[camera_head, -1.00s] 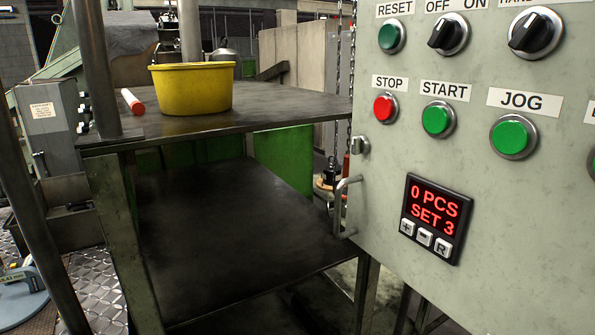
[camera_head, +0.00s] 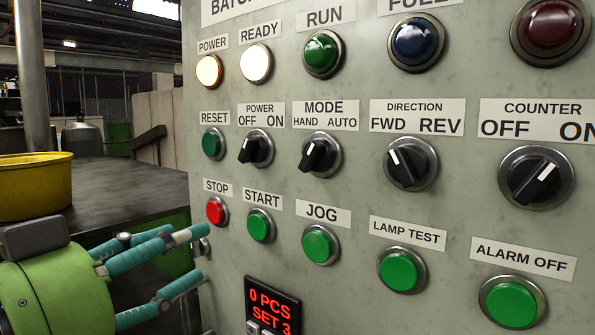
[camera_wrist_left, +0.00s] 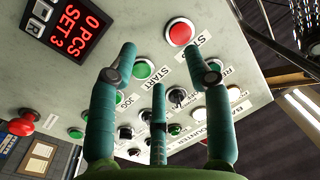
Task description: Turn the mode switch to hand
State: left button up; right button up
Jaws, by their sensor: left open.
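The mode switch (camera_head: 320,155) is a black knob in a round metal ring on the grey-green panel, under the label MODE, HAND, AUTO. Its white mark is on the knob's left side, the HAND side, in the head view. My left gripper (camera_head: 188,262) has a green body and teal fingers. It is at lower left, in front of the panel's left edge, below and left of the switch and apart from it. Its fingers (camera_wrist_left: 160,95) are spread and empty in the wrist view. I cannot single out the mode switch there. My right gripper is not in view.
Close neighbours are the power switch (camera_head: 256,149), direction switch (camera_head: 411,163), JOG button (camera_head: 320,245) and START button (camera_head: 261,226). The red STOP button (camera_head: 216,211) is nearest my fingers. A yellow tub (camera_head: 35,187) stands on the dark table (camera_head: 120,190) at left.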

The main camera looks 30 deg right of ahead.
aim_at(311, 151)
pick_arm(q)
jog(key=s+d+r+m+g+h, duration=0.1)
jog(key=s+d+r+m+g, duration=0.2)
jog(key=s+r, duration=0.8)
jog(key=shift+m+t, duration=0.3)
jog(key=shift+m, duration=0.5)
jog(key=p+x, duration=0.1)
jog(key=x, duration=0.3)
jog(key=p+x, duration=0.1)
jog(key=x, duration=0.1)
jog(key=shift+s+d+f+p, duration=0.1)
jog(key=shift+d+f+p, duration=0.25)
jog(key=shift+d+f, duration=0.1)
jog(key=shift+a, duration=0.1)
